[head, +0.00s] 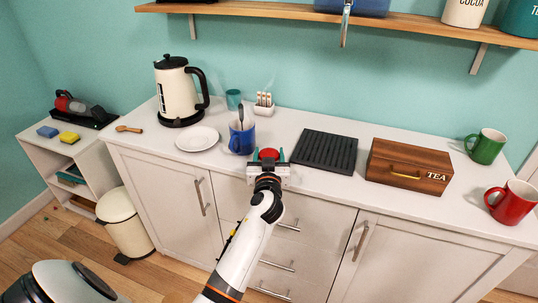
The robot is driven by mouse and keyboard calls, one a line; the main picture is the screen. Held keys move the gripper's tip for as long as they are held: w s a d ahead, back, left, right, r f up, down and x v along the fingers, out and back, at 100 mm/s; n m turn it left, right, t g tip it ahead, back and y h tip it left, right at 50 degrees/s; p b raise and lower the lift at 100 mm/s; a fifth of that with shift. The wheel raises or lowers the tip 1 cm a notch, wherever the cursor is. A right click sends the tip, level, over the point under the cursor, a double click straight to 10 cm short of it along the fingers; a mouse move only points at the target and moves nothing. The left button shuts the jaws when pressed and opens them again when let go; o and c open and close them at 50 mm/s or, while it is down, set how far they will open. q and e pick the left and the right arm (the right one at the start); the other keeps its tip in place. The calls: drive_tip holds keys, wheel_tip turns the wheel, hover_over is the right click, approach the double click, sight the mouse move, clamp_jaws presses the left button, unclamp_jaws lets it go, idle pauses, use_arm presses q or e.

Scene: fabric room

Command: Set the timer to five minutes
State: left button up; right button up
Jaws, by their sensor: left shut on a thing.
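A small red rounded thing, which looks like the timer (269,153), is at the front edge of the white counter, between the blue mug and the black ribbed tray. My left gripper (267,157) reaches up from the bottom of the head view and is shut on it. The gripper's body hides the lower part of the timer, and its markings cannot be read. My right gripper is not in view.
Left of the gripper stand a blue mug (242,137) with a spoon, a white plate (197,138) and a kettle (175,88). Right are a black ribbed tray (325,150), a wooden tea box (409,167) and red (512,202) and green (486,147) mugs. A shelf (400,20) hangs above.

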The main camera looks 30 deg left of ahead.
use_arm(q)
drive_tip(key=shift+m+t+h+p, duration=0.5)
drive_tip(key=shift+m+h, duration=0.1)
drive_tip(key=shift+h, duration=0.3)
drive_tip(key=o, duration=1)
drive_tip(key=shift+b+v, duration=0.7)
drive_tip(key=shift+v, duration=5.3)
